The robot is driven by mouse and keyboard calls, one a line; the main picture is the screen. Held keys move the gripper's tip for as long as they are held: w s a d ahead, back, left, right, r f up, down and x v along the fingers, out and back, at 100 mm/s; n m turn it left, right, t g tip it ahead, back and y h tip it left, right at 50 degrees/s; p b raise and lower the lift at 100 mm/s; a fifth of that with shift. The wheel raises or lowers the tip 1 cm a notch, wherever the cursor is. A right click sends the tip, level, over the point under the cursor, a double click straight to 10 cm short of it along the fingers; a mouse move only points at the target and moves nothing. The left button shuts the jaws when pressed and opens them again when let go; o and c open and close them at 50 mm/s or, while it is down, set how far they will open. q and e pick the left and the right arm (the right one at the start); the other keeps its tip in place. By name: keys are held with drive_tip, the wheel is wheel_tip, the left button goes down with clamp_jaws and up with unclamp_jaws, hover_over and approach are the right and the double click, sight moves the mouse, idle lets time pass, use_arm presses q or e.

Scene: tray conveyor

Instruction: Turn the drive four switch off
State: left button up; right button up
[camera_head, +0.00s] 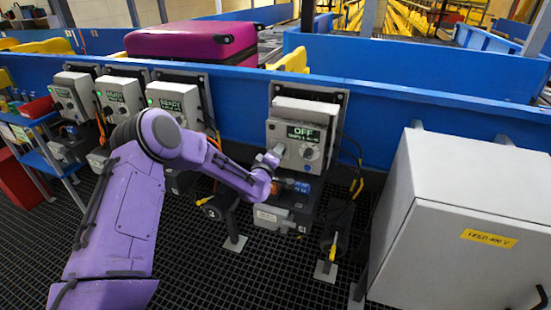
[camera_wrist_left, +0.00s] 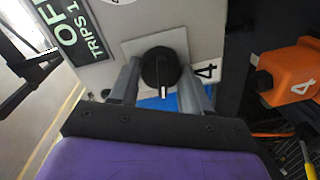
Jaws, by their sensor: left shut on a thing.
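The drive four box (camera_head: 286,158) is a grey control box on the blue conveyor side. Its dark display (camera_head: 303,134) reads OFF in green and white. In the left wrist view the switch is a black round knob (camera_wrist_left: 160,68) on a pale square plate, beside a label with the number 4 (camera_wrist_left: 207,71). A white mark on the knob points to the bottom of that view. My left gripper (camera_wrist_left: 160,88) is shut on the knob, one finger on each side. In the head view my left gripper (camera_head: 274,158) hides the knob. My right gripper is not in view.
Several similar drive boxes (camera_head: 175,100) stand to the left, one showing READY. A large grey cabinet (camera_head: 460,220) stands at the right. A magenta suitcase (camera_head: 190,42) lies on the conveyor behind the blue wall (camera_head: 410,72). An orange part marked 4 (camera_wrist_left: 290,72) is near the gripper.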

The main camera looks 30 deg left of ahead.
use_arm(q)
drive_tip(key=shift+a+n+b, duration=0.1)
drive_tip(key=shift+n+b, duration=0.4)
drive_tip(key=shift+n, duration=0.5)
drive_tip(key=o, duration=1.1)
drive_tip(key=shift+c, duration=0.2)
drive_tip(key=shift+s, duration=0.1)
drive_tip(key=v, duration=1)
drive_tip(key=shift+s, duration=0.2)
